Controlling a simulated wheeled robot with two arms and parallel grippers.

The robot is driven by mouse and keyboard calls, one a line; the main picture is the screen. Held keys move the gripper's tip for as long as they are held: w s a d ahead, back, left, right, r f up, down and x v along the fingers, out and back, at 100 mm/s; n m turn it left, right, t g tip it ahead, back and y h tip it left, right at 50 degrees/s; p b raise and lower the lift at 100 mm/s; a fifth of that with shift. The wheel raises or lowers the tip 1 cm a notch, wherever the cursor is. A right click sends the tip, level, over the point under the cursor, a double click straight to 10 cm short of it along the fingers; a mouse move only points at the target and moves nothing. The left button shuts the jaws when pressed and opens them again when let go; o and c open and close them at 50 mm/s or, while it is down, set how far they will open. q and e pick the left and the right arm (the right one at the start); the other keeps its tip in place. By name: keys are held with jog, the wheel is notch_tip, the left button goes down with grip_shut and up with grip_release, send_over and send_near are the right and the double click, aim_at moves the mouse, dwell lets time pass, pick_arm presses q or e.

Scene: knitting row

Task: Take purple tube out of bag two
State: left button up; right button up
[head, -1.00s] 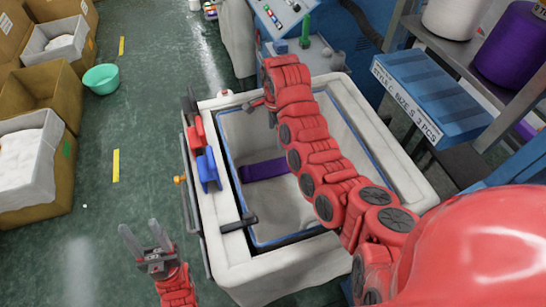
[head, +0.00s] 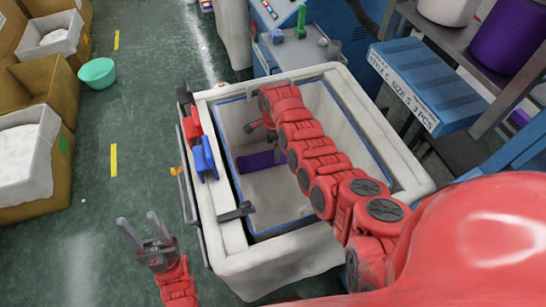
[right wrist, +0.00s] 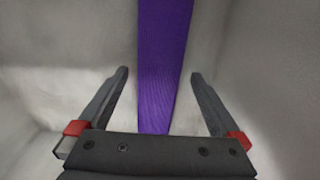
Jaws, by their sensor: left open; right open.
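The purple tube (head: 257,160) lies inside the white fabric bag (head: 292,258) with a blue inner edge. It shows as a flat purple band against the left inner wall and bottom; part of it is hidden by my right arm. My right gripper (head: 249,128) is inside the bag's opening near the tube. In the right wrist view the right gripper (right wrist: 160,73) is open, with its fingers on either side of the purple tube (right wrist: 165,35); I cannot tell whether it touches it. My left gripper (head: 138,220) is open and empty, outside the bag at the left.
Red clips (head: 191,127) and a blue clip (head: 204,158) sit on the bag's left rim, with a black handle (head: 236,212) nearer. A blue box (head: 425,80) and shelf stand at the right.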

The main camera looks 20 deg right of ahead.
aim_at(273, 156)
jog(key=shift+f, duration=0.6)
notch_tip(273, 156, down, 2)
jog(key=shift+f+b, duration=0.1)
jog(key=shift+b, duration=0.2)
jog(key=shift+f+b, duration=0.3)
jog(key=shift+f, duration=0.2)
jog(key=c, duration=1.1)
jog(key=shift+r, duration=0.1)
